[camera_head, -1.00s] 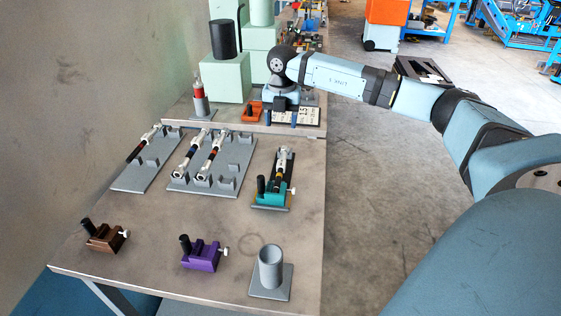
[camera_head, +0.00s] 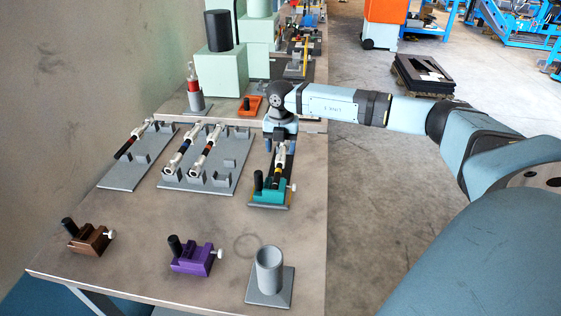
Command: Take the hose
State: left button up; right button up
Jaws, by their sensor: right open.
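Slim hoses with black middles and pale metal ends lie on the table. One hose (camera_head: 277,172) lies lengthwise in a teal holder (camera_head: 268,197) on a grey plate. Two more, a left hose (camera_head: 182,149) and a right hose (camera_head: 206,151), lie on a grey rack (camera_head: 226,176). Another hose (camera_head: 132,141) lies on a grey plate at the far left. My right gripper (camera_head: 280,150) points down, open, at the far end of the hose in the teal holder. Its fingers appear on either side of that end; contact cannot be told. My left gripper is out of view.
A brown clamp block (camera_head: 88,238), a purple clamp block (camera_head: 191,257) and a grey cup on a base (camera_head: 269,272) stand along the front. An orange block (camera_head: 249,106) and a red-and-white cylinder (camera_head: 194,92) stand behind. The table's middle front is clear.

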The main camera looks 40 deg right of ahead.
aim_at(280, 157)
notch_tip(280, 157, down, 5)
jog(key=shift+r+p, duration=0.1)
jog(key=shift+p, duration=0.2)
grip_shut()
jog(key=shift+w, duration=0.1)
jog(key=shift+r, duration=0.1)
